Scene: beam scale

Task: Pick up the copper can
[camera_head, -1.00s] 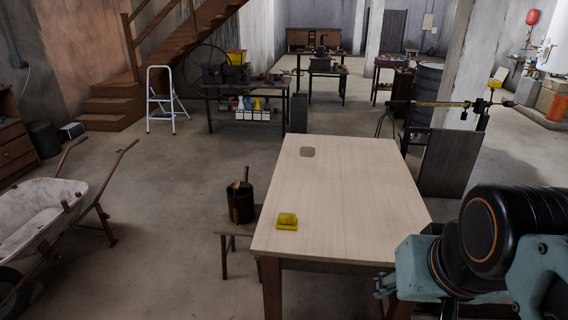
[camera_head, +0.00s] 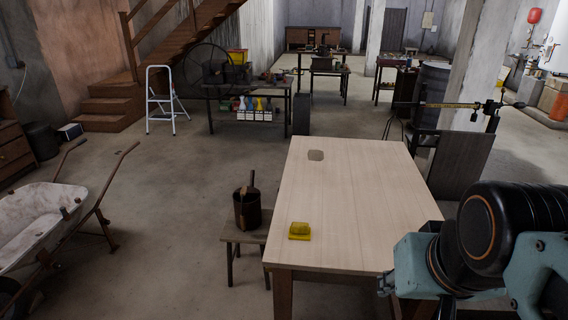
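My gripper (camera_head: 385,284) is at the lower right, by the right edge of the table, well to the right of the can. It is mostly hidden behind my own arm, and its fingers are too small to tell whether they are open or shut. Nothing is seen touching the can.
A wheelbarrow (camera_head: 40,215) stands at left. Floor between wheelbarrow and stool is clear.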

